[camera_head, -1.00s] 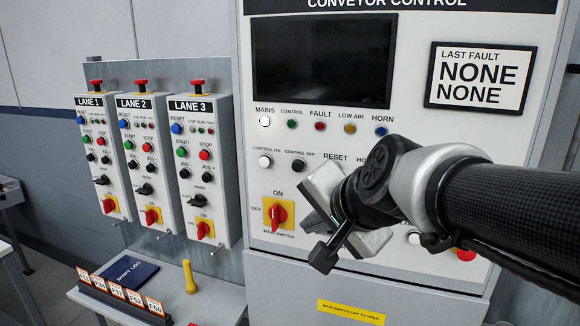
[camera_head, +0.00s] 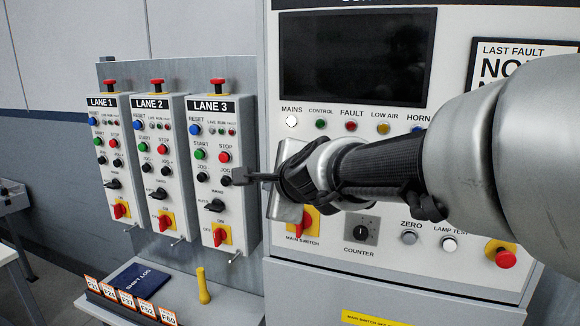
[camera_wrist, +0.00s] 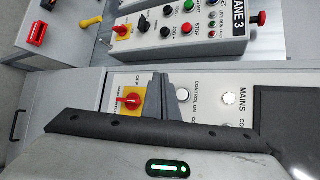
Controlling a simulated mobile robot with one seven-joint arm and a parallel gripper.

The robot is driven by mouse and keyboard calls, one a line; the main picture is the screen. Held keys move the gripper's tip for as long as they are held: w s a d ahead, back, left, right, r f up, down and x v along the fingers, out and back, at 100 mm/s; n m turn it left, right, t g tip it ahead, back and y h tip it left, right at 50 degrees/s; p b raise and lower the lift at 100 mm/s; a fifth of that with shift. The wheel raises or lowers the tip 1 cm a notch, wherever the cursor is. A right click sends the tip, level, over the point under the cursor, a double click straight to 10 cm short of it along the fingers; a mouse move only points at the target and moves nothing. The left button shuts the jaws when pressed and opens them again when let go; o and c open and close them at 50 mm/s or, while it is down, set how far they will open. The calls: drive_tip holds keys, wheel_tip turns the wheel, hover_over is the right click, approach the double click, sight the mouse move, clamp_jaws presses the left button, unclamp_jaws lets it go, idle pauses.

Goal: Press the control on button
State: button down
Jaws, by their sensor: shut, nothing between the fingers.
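The white control on button (camera_wrist: 182,95) shows in the wrist view on the light panel, with its label beside it. In the head view it is hidden behind my arm and gripper. My gripper (camera_wrist: 164,80) is shut and empty. Its dark fingers point toward the panel, and their tips appear just left of the button in the wrist view, between it and the red main switch (camera_wrist: 131,99). I cannot tell how far the tips are from the panel.
The white mains lamp (camera_head: 291,121) sits above, and the counter knob (camera_head: 361,232) is lower right. The lane 3 box (camera_head: 220,170) stands out from the wall at left. A shelf below holds a yellow handle (camera_head: 203,286) and a blue shift log (camera_head: 139,276).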

drive_tip(key=w+d+b, duration=0.2)
drive_tip(key=w+d, duration=0.1)
drive_tip(key=w, duration=0.5)
drive_tip(key=shift+w+b, duration=0.15)
drive_tip(key=shift+b, duration=0.25)
drive_tip(key=shift+w, duration=0.1)
idle(1.7)
drive_tip(key=shift+w+d, duration=0.1)
drive_tip(key=shift+w, duration=0.2)
drive_tip(key=shift+w+d, duration=0.3)
drive_tip(key=shift+w, duration=0.45)
idle(0.9)
drive_tip(key=shift+s, duration=0.1)
drive_tip(key=shift+s+a, duration=0.2)
drive_tip(key=shift+s, duration=0.35)
drive_tip(key=shift+s+a, duration=0.2)
drive_tip(key=shift+s, duration=0.35)
drive_tip(key=shift+s+a+p, duration=0.2)
drive_tip(key=shift+s+a, duration=0.1)
drive_tip(key=shift+s, duration=0.5)
drive_tip(key=shift+s+a+p, duration=0.25)
drive_tip(key=shift+s, duration=0.5)
drive_tip(key=shift+s+a+p, duration=0.2)
drive_tip(key=shift+s+a, duration=0.1)
drive_tip(key=shift+s, duration=0.5)
